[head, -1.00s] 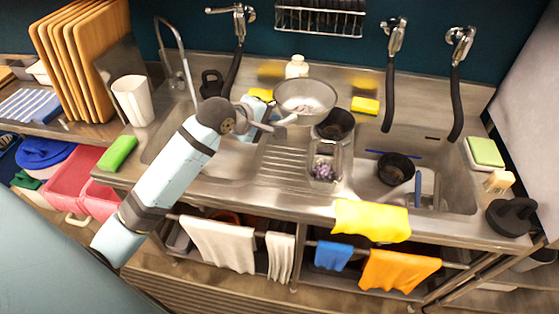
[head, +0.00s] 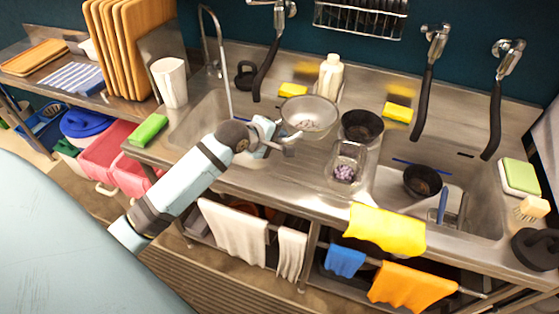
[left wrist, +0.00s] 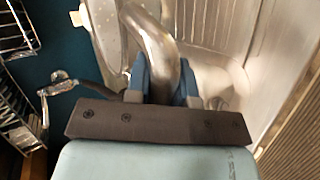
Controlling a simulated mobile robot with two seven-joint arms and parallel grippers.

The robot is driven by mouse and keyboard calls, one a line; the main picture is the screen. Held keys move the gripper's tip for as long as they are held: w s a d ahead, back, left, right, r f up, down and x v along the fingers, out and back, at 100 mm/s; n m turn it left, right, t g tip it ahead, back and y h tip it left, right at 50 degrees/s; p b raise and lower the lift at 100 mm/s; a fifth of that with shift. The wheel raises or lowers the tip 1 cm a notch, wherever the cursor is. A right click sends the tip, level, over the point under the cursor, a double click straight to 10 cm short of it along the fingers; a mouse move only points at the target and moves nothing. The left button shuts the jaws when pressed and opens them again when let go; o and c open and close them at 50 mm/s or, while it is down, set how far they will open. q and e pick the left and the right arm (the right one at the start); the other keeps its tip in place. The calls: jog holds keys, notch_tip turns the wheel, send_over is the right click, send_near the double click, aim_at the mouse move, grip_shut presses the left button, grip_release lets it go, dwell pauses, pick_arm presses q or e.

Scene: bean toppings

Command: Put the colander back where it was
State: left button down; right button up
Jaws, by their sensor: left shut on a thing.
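The silver colander (head: 309,124) is on or just above the metal counter, left of a black bowl (head: 362,125); I cannot tell if it touches the counter. Some pale, speckled contents show inside it. My left gripper (head: 284,141) is at its near left side, shut on its metal handle. In the left wrist view the curved metal handle (left wrist: 158,40) passes between the blue fingers of the left gripper (left wrist: 163,82). My right gripper is not in view.
A clear container (head: 346,165) with purple beans stands in front of the black bowl. A white bottle (head: 330,77) and yellow sponges (head: 397,112) are behind. A black pan (head: 422,181) is in the right sink. A faucet (head: 217,65) rises at the left sink.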

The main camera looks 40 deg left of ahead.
pick_arm(q)
notch_tip(320, 180, down, 10)
jog(key=shift+r, duration=0.1)
dwell(0.4)
jog(key=c, duration=1)
grip_release()
